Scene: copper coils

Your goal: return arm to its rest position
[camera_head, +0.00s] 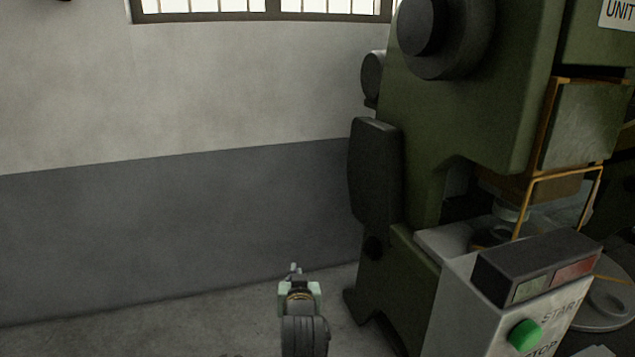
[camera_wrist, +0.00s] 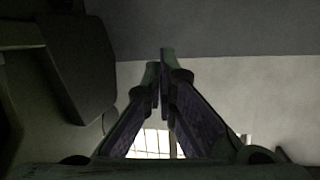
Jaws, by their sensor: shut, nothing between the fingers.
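My gripper (camera_head: 294,270) shows at the bottom centre of the head view, at the end of my dark arm, pointing away from me toward the wall. It is held in front of the floor, to the left of the green machine, and touches nothing that I can see. In the wrist view my gripper (camera_wrist: 161,70) has its two fingers converging, with the tips together. Nothing is visible between them. Most of my arm is below the head view's lower edge.
A large green press (camera_head: 480,110) fills the right side. A grey control box (camera_head: 480,290) with a green button (camera_head: 525,335) stands in front of it. The two-tone wall (camera_head: 180,150) has a barred window (camera_head: 260,8). The floor (camera_head: 200,325) at left is clear.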

